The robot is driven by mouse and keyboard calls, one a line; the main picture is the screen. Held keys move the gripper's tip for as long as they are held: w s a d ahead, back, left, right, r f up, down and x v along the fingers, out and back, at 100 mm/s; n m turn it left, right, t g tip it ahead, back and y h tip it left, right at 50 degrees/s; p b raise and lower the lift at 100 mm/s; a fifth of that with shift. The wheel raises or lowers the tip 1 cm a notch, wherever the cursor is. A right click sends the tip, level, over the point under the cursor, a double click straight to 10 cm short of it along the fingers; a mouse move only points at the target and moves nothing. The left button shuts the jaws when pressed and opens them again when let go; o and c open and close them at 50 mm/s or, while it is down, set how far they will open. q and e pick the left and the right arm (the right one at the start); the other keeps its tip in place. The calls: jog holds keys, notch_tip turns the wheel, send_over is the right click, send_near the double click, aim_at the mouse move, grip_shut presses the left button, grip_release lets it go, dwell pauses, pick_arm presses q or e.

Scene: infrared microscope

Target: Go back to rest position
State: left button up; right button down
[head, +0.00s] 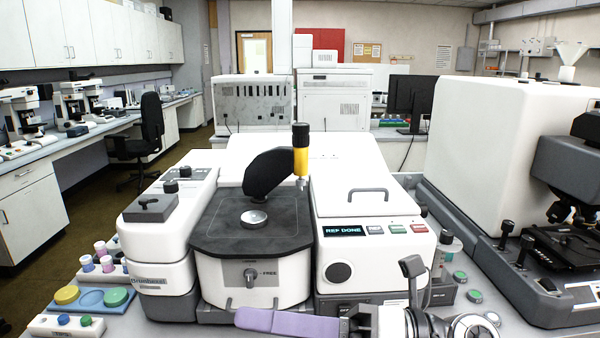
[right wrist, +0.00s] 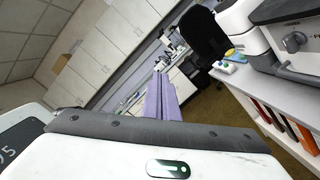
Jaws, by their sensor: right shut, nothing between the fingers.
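My right gripper (head: 242,318) reaches in from the bottom right in the head view, with its purple fingers pointing left. It is shut and empty, in front of the white infrared instrument (head: 350,260) near the bench's front. In the right wrist view the purple fingers (right wrist: 160,82) lie together with nothing between them. My left gripper is not in view. The instrument's display (head: 344,231) reads "REF DONE".
A blue tray (head: 90,306) with yellow and green discs and several small capped jars (head: 106,263) stand at the left. A large white microscope unit (head: 490,140) stands at the right. Small knobs and a black-topped post (head: 447,255) are close to my right arm.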

jog(key=w+d+f+m+t+h, duration=0.45)
jog(key=d+f+m+t, duration=0.35)
jog(key=m, duration=0.7)
jog(key=w+d+f+m+t+h, duration=0.3)
jog(key=d+f+m+t+h, duration=0.45)
jog(key=m, duration=0.65)
jog(key=s+d+f+m+g+h, duration=0.1)
jog(key=s+f+m+g, duration=0.1)
jog(key=s+f, duration=0.4)
jog(key=s+d+f+m+g+h, duration=0.2)
jog(key=s+f+m, duration=0.3)
jog(key=f, duration=0.8)
jog(key=s+d+f+m+g+h, duration=0.1)
jog(key=s+f+m+g, duration=0.3)
jog(key=s+f, duration=0.4)
jog(key=shift+s+d+f, duration=0.2)
jog(key=shift+d+f, duration=0.25)
jog(key=shift+f, duration=0.5)
